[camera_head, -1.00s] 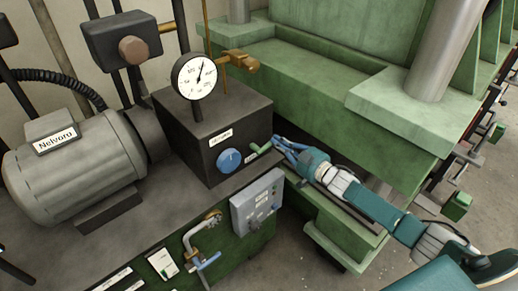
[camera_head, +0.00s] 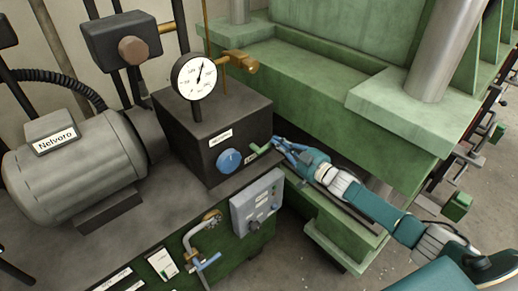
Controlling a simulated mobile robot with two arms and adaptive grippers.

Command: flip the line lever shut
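A small green lever (camera_head: 261,149) sticks out from the right part of the dark block's front face, beside a small label too small to read; it looks like the line lever. My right gripper (camera_head: 275,145) is at the lever's free end. Its blue fingers look spread, one above and one below the tip, and I cannot tell whether they touch it. My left gripper is not in view.
The dark block (camera_head: 180,139) carries a blue knob (camera_head: 229,160) and a pressure gauge (camera_head: 194,77). A grey switch box (camera_head: 257,201) and a blue-handled valve (camera_head: 207,262) sit below. A grey motor (camera_head: 75,165) stands left; the green press frame (camera_head: 300,85) rises behind my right arm.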

